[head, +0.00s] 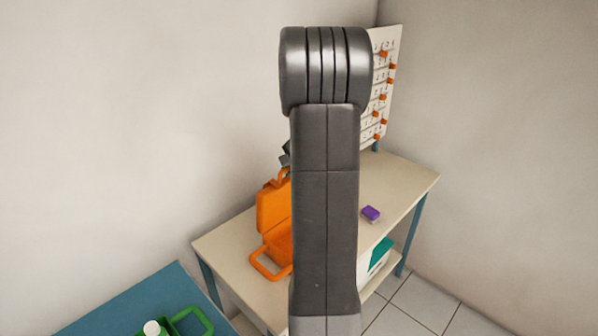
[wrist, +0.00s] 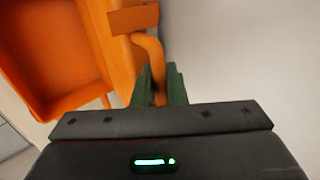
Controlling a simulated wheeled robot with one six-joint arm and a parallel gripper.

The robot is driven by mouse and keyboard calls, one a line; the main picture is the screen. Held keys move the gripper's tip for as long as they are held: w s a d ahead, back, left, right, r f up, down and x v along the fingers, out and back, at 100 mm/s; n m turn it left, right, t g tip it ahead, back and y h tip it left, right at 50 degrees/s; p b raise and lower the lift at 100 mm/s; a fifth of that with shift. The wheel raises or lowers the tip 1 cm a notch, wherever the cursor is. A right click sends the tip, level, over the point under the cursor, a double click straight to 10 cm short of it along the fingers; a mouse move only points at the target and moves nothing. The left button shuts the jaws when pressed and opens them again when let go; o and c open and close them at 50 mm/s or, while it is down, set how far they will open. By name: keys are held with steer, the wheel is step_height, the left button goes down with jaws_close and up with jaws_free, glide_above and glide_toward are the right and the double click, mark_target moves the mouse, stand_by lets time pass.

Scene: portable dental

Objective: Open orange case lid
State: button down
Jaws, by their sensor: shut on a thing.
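The orange case (head: 277,245) stands on the cream table, partly hidden behind my arm in the head view. Its lid (head: 272,207) is raised to about upright, and the inside of the case shows. In the wrist view the orange case's hollow lid (wrist: 45,50) fills the upper left. My gripper (wrist: 160,85) is shut on the orange handle (wrist: 150,52) at the lid's edge, with the green fingers on either side of it. In the head view my arm hides most of the gripper.
A purple block (head: 371,213) lies on the cream table (head: 405,180) right of my arm. A pegboard (head: 383,85) with orange pegs stands at the back. A blue table (head: 130,305) with a green tray (head: 195,318) is at the lower left. A white box with a teal top (head: 378,258) sits below.

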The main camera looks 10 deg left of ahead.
steer(key=shift+w+a+r, duration=0.25)
steer(key=shift+w+a, duration=0.05)
steer(key=shift+a, duration=0.15)
steer(key=shift+w+a+f+g+h+p, duration=0.2)
steer(key=shift+w+a+g+h+p, duration=0.35)
steer(key=shift+a+p, duration=0.2)
steer(key=shift+d, duration=0.1)
steer(key=c, duration=1.6)
jaws_free()
steer(key=shift+o, duration=0.2)
steer(key=b+v, duration=0.3)
steer(key=v, duration=1.1)
